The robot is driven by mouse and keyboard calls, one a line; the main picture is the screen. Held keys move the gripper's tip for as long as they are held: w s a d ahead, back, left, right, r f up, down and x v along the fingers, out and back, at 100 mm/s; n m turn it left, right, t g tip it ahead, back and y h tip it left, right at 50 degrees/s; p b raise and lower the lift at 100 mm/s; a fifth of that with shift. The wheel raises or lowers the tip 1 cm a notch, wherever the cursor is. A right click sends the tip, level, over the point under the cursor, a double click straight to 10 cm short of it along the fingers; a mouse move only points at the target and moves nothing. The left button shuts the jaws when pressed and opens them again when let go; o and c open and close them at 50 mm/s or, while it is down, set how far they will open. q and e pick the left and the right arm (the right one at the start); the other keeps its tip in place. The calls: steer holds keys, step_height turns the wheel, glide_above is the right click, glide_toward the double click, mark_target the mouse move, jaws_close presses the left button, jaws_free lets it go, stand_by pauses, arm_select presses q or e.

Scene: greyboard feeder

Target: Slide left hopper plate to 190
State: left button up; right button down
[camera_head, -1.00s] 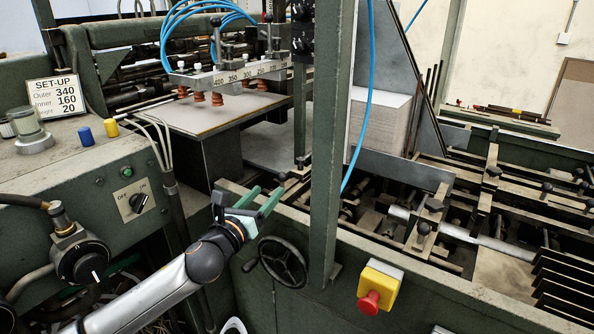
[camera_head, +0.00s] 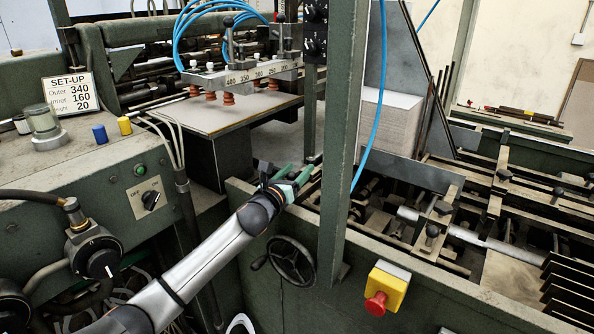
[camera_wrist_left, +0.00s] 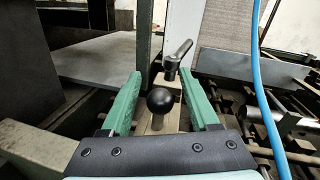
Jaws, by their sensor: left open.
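My left gripper (camera_head: 296,175) is open above the near rail of the machine, just left of the green upright post. In the left wrist view its green fingers (camera_wrist_left: 160,82) stand on either side of a black ball knob (camera_wrist_left: 160,101), with space on both sides. A black clamp lever (camera_wrist_left: 178,57) stands just beyond the knob. A pale upright plate (camera_wrist_left: 182,28) rises behind the lever; I cannot tell whether it is the left hopper plate. No hopper scale reading is legible. My right gripper is not in view.
The green post (camera_head: 345,130) hides part of the hopper. A greyboard stack (camera_head: 392,120) stands behind it. A handwheel (camera_head: 291,260) and a red stop button (camera_head: 377,303) are on the front panel. A blue hose (camera_wrist_left: 268,110) hangs right of my fingers. A set-up card (camera_head: 70,92) stands left.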

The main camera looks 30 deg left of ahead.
arm_select(q)
steer(key=shift+w, duration=0.1)
steer(key=shift+c, duration=0.2)
jaws_close()
stand_by(1.3)
